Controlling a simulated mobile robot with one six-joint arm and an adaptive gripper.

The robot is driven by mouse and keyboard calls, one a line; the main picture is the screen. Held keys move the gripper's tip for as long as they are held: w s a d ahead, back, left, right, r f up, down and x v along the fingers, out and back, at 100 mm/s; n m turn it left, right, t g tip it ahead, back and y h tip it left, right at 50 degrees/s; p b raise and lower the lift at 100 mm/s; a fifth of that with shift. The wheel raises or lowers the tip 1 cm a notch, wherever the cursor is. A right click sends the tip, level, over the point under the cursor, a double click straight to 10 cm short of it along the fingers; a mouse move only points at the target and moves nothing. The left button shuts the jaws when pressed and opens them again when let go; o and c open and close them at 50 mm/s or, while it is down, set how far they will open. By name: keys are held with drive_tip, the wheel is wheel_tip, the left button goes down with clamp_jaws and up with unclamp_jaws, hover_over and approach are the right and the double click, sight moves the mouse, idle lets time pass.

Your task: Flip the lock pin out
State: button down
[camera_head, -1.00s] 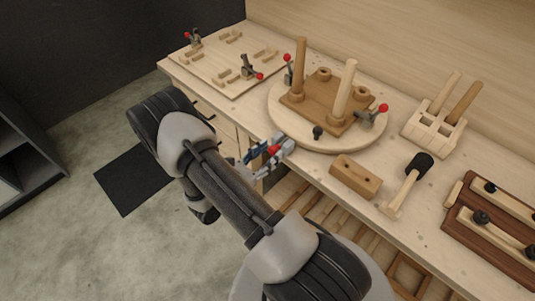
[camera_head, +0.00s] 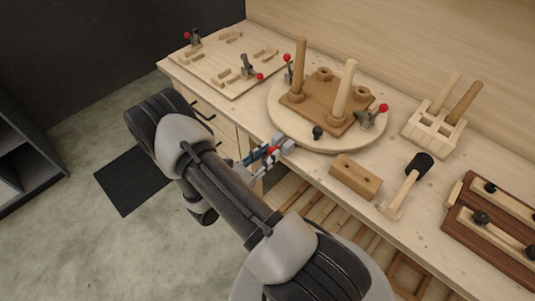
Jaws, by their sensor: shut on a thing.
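The lock pin shows as a small red piece (camera_head: 274,149) with a grey rounded end (camera_head: 288,145), at the front edge of the bench beside the round wooden turntable (camera_head: 340,146). My gripper (camera_head: 270,151), with blue and grey fingers, comes in from the left and is shut on the lock pin. The fingers cover part of it, so its exact angle is hard to tell. The turntable bears a brown board (camera_head: 322,112) with two upright wooden pegs and red-tipped clamps. A black knob (camera_head: 317,132) stands near its front rim.
A brown block (camera_head: 355,178) and a black-headed mallet (camera_head: 411,181) lie right of the turntable. A wooden rack (camera_head: 432,128) and a dark fixture (camera_head: 495,232) stand farther right. A board with clamps (camera_head: 225,65) lies at the back left. Drawer handles (camera_head: 203,108) protrude below the bench edge near my arm.

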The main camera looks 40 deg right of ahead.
drive_tip(key=shift+s+a, duration=0.1)
drive_tip(key=shift+a, duration=1.05)
drive_tip(key=c, duration=1.3)
unclamp_jaws()
drive_tip(key=shift+a, duration=0.2)
drive_tip(key=a, duration=0.7)
drive_tip(key=s+a, duration=0.1)
drive_tip(key=a, duration=0.3)
drive_tip(key=shift+a, duration=0.35)
